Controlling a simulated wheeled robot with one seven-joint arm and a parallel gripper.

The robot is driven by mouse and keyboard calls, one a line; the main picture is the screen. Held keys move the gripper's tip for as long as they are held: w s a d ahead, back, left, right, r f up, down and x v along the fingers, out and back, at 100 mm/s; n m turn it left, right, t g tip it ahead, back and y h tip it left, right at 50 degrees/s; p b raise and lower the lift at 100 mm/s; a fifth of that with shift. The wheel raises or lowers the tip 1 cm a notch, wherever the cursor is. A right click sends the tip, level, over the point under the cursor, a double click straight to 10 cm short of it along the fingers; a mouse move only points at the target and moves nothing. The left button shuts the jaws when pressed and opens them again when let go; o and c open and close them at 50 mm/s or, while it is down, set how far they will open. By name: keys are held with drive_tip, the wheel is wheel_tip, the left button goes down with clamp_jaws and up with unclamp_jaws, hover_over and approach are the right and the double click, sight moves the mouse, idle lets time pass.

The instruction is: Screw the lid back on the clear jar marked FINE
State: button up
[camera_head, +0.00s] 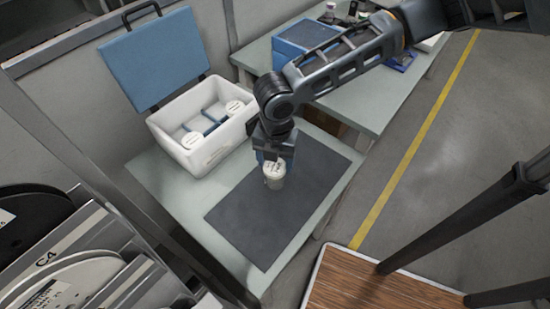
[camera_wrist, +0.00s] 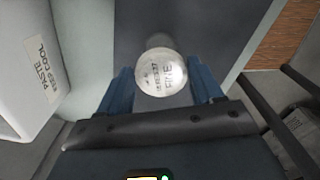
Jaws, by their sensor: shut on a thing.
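A white round lid (camera_wrist: 162,75) with dark print that reads like FINE is between the two blue fingers of my gripper (camera_wrist: 161,84) in the wrist view. My gripper is shut on this lid. The clear, greyish jar (camera_head: 274,184) is right under the lid, upright over the dark mat (camera_head: 262,226) in the head view. The lid lies over the jar's mouth; I cannot tell whether its thread is engaged. The jar's far side shows dimly beyond the lid in the wrist view, and most of its body is hidden there.
An open white cool box (camera_head: 203,157) with a blue lid (camera_head: 155,58) stands left of my gripper, holding white-topped jars (camera_head: 193,141). A second table (camera_head: 372,108) behind carries a blue box (camera_head: 306,40). The mat's front and right are clear.

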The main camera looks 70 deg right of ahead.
idle(0.3)
drive_tip(key=m, duration=0.4)
idle(0.3)
drive_tip(key=shift+s+m, duration=0.1)
drive_tip(key=shift+m, duration=2)
drive_tip(key=shift+a, duration=0.1)
drive_tip(key=m, duration=0.2)
drive_tip(key=shift+s+m, duration=0.1)
drive_tip(key=shift+m, duration=0.9)
